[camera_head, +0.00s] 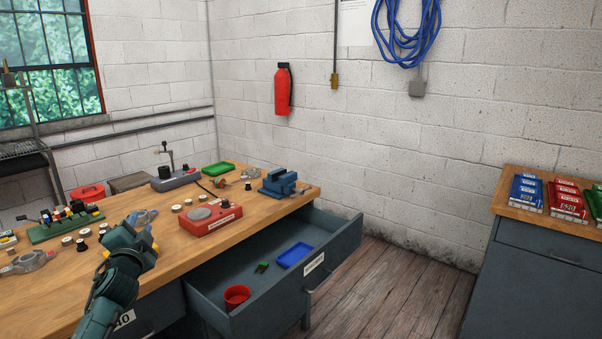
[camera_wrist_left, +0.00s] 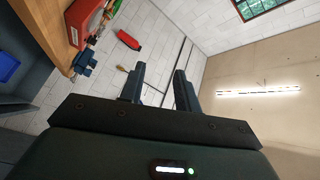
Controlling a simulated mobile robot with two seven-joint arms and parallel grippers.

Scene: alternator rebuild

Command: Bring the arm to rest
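My left arm comes in from the lower left in the head view. Its gripper (camera_head: 140,224) is over the wooden workbench (camera_head: 165,258), left of the red bench device (camera_head: 211,219). In the left wrist view the two fingers of the gripper (camera_wrist_left: 160,70) stand apart, with nothing between them. The wrist is tilted, so that view looks past the bench to the walls and ceiling light. A metal housing part lies by the gripper in the head view, partly hidden by it. My right arm and gripper are not in view.
An open drawer (camera_head: 217,310) juts out under the bench, holding a red bowl (camera_head: 237,295), a blue tray (camera_head: 295,255) and a small green item (camera_head: 262,267). A blue vise (camera_head: 279,183) stands at the bench's right end. A green rack (camera_head: 66,230) is at left.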

